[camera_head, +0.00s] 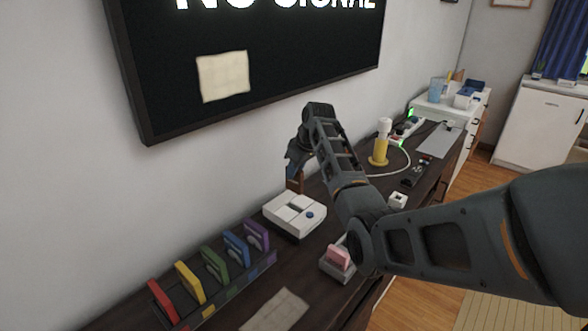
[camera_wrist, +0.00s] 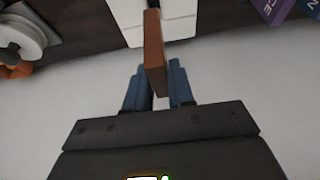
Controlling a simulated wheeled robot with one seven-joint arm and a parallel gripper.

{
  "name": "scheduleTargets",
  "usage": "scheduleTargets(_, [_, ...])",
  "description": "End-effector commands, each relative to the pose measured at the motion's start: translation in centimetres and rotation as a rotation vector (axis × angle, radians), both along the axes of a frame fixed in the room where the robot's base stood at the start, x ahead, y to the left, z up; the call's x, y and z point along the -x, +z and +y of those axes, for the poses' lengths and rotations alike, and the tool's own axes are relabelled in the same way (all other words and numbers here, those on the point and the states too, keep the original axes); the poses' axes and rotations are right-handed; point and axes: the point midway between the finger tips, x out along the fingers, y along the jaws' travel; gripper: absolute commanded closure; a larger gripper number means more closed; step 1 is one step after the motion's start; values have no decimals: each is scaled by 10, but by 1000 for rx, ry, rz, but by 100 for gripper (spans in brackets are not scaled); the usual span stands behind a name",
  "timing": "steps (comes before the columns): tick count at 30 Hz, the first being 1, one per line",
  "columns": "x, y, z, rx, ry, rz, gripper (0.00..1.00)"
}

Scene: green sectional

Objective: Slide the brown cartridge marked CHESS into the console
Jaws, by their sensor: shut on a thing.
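My gripper (camera_head: 295,161) is shut on the brown cartridge (camera_head: 294,181), just above the far side of the white console (camera_head: 283,221). In the wrist view the brown cartridge (camera_wrist: 154,52) stands edge-on between the blue fingers of my gripper (camera_wrist: 160,82). Its far end points at the console (camera_wrist: 178,22), near a dark slot. I cannot tell whether the cartridge touches the slot. The CHESS marking does not show. In the head view my arm hides part of the gripper.
A rack (camera_head: 232,288) left of the console holds several coloured cartridges. A grey holder (camera_head: 336,273) with a pink cartridge (camera_head: 339,257) stands in front. A yellow-and-white object (camera_head: 380,148), cables and a remote lie to the right. The wall and a screen (camera_head: 290,65) are behind.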

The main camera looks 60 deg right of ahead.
Motion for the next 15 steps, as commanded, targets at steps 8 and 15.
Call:
scheduleTargets(8, [0,-23,0,0,0,0,100])
scheduleTargets(15, [0,-44,0,-1,-1,1,100])
